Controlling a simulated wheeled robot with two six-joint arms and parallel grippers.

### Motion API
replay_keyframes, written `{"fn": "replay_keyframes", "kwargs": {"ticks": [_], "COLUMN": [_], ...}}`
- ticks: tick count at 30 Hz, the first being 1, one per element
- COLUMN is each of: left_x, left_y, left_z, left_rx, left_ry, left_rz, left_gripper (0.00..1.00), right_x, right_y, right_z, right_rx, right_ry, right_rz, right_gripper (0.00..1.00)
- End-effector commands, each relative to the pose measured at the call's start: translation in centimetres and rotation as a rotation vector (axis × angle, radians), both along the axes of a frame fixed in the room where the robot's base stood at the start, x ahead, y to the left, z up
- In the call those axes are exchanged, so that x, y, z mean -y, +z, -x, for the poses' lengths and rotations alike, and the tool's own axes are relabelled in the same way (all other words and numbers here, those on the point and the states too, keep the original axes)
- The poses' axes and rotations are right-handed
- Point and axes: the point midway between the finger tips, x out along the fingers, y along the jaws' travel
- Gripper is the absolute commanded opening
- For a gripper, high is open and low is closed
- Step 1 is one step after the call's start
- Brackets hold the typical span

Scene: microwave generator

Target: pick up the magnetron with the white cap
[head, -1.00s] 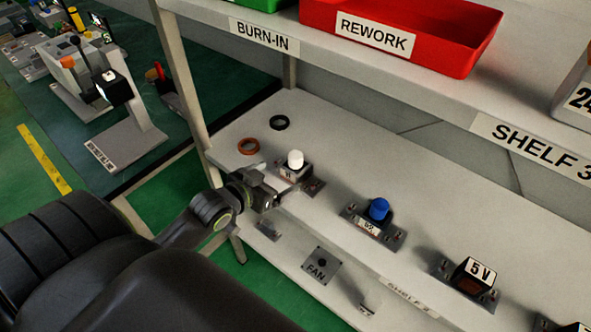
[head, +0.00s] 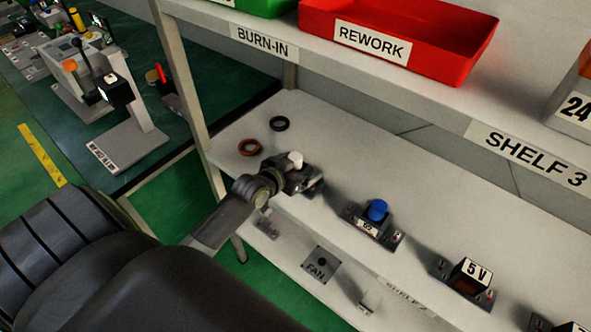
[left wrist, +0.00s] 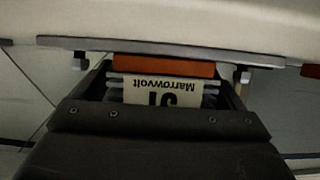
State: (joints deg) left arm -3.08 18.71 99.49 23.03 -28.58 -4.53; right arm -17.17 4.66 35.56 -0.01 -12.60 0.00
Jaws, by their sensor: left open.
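The magnetron with the white cap (head: 295,158) stands on the middle shelf, mostly hidden behind my left gripper in the head view; its cap shows above the jaws. My left gripper (head: 306,178) is at it, coming in from the front left. In the left wrist view the magnetron (left wrist: 165,90) shows a pale, upside-down Marrowvolt label, an orange-brown band and a grey flange. The open jaws of my left gripper (left wrist: 165,100) stand on either side of the labelled body; I cannot tell whether they touch it. My right gripper is out of view.
A blue-capped magnetron (head: 377,210) and a 5 V unit (head: 470,275) stand further right on the shelf (head: 340,150). A red REWORK bin (head: 400,35) sits on the shelf above.

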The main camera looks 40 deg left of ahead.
Motion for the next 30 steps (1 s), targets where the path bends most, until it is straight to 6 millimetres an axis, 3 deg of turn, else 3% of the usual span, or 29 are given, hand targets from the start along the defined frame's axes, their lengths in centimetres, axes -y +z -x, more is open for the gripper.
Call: {"fn": "replay_keyframes", "kwargs": {"ticks": [7, 27, 30], "left_x": [0.01, -0.02, 0.06], "left_y": [-0.05, -0.06, 0.38], "left_z": [-0.08, -0.04, -0.21], "left_rx": [0.0, 0.0, 0.01], "left_ry": [0.0, 0.0, -0.002], "left_rz": [0.0, -0.001, -0.001], "left_gripper": [0.9, 0.02, 0.0], "right_x": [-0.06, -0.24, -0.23], "right_y": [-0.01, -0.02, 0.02], "right_z": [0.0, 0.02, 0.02], "right_rx": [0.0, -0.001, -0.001], "right_ry": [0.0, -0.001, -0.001], "right_rz": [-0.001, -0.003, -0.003], "right_gripper": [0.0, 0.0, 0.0]}}
